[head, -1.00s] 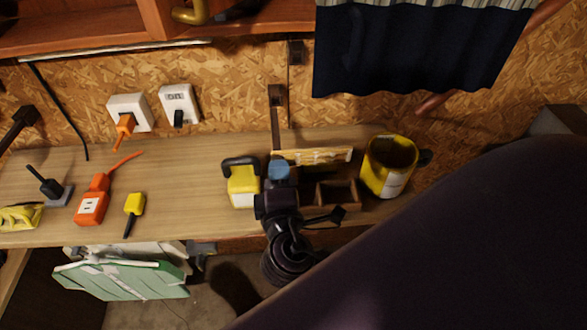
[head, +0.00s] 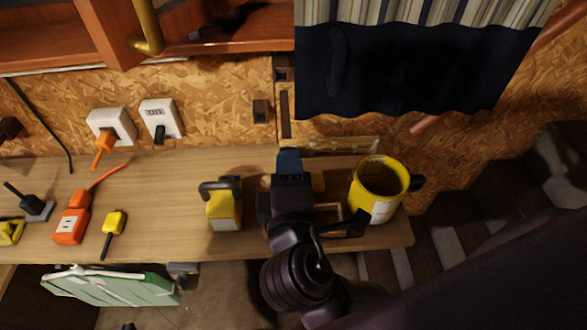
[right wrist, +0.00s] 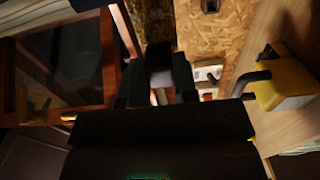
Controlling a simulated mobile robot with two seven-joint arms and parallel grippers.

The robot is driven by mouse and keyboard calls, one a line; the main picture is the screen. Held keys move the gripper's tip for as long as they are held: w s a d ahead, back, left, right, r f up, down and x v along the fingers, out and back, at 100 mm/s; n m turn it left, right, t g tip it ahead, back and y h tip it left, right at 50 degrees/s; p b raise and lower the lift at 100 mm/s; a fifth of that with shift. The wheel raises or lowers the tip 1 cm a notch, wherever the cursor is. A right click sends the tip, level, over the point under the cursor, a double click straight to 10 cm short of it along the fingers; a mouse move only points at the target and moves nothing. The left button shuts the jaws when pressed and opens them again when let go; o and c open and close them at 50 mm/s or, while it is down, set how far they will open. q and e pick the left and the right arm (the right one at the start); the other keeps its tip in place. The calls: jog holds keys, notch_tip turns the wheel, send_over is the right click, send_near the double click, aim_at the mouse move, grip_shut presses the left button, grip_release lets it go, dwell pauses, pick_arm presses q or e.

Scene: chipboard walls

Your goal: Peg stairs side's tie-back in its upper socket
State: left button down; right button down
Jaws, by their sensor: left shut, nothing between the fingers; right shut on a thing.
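A brown, narrow tie-back (head: 285,113) stands upright against the wall beside the left edge of the navy curtain (head: 390,75). A small dark upper socket block (head: 282,74) is just above its top end; whether they touch I cannot tell. A lower socket block (head: 261,110) sits on the wall to the left. My right gripper (head: 289,160), blue-tipped, is shut on the tie-back's lower part, which it hides. My left gripper is not in view.
A yellow mug (head: 378,190) and an open wooden box stand on the shelf by my right arm. A yellow-and-white block with a dark handle (head: 225,205) is to the left. Wall outlets (head: 110,127) and cabinet (head: 200,45) are further left. Stairs are at right.

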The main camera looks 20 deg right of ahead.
aim_at(285, 128)
jog(key=shift+w, duration=0.55)
pick_arm(q)
jog(key=shift+a+r, duration=0.1)
jog(key=shift+r, duration=0.05)
pick_arm(e)
jog(key=shift+x, duration=2.35)
jog(key=shift+d, duration=0.1)
pick_arm(q)
jog(key=shift+s, duration=0.1)
pick_arm(e)
jog(key=shift+x, duration=1.6)
jog(key=c, duration=0.8)
grip_release()
pick_arm(q)
jog(key=shift+w+b, duration=0.35)
jog(key=shift+b, duration=0.1)
pick_arm(e)
jog(key=v, duration=1)
jog(key=shift+s, duration=0.4)
